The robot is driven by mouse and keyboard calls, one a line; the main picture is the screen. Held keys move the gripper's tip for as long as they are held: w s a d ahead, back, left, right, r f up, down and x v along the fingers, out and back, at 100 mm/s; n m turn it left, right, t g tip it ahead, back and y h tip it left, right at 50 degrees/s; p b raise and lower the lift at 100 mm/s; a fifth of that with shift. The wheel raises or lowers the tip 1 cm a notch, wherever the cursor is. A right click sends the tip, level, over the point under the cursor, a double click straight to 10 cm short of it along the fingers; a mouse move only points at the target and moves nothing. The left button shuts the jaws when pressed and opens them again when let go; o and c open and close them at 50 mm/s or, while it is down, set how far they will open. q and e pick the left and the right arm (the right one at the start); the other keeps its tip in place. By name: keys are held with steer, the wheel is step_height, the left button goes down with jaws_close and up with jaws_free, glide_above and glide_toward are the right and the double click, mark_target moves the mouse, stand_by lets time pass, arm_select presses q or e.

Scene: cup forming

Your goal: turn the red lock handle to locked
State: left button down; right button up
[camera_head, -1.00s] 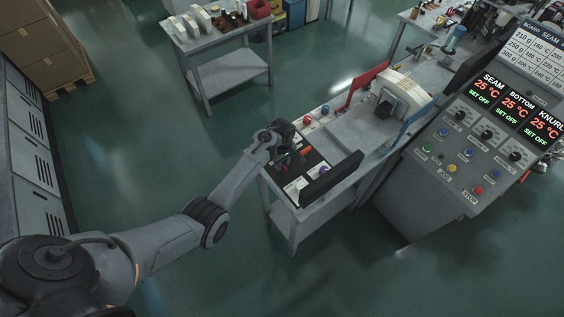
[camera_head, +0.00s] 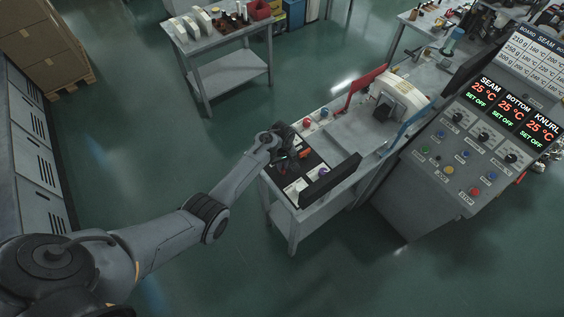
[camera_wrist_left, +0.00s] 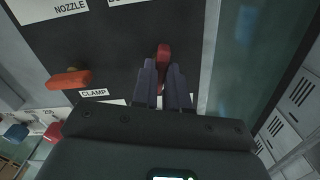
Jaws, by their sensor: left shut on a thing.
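In the left wrist view a red handle (camera_wrist_left: 164,52) stands upright in the picture on a dark panel (camera_wrist_left: 112,42). My left gripper (camera_wrist_left: 163,70) is shut on this handle, with its two dark fingers on either side of the handle's near part. The label under it is hidden by the fingers, so I cannot read its name. An orange-red handle (camera_wrist_left: 69,79) lies level to the left, above a CLAMP label (camera_wrist_left: 94,92). In the head view my left gripper (camera_head: 285,161) is down at the panel on the near end of the bench. My right gripper is not in view.
A black upright plate (camera_head: 330,181) stands on the bench right of my gripper. A red lever (camera_head: 366,84) and a blue lever (camera_head: 408,127) flank the machine behind. The control console (camera_head: 450,160) is at the right. The floor left of the bench is clear.

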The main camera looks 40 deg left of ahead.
arm_select(q)
steer(key=m+p, duration=0.1)
steer(key=m, duration=0.2)
steer(key=shift+r+m+p, duration=0.15)
steer(key=shift+m+p, duration=0.15)
steer(key=shift+m, duration=0.1)
steer(key=m+p, duration=0.1)
steer(key=m, duration=0.2)
steer(key=shift+m, duration=0.3)
steer(key=m, duration=0.3)
steer(key=shift+m, duration=0.3)
steer(key=shift+m+p, duration=0.35)
steer(key=shift+m, duration=1.35)
steer(key=c, duration=1.1)
jaws_free()
steer(key=shift+c, duration=0.2)
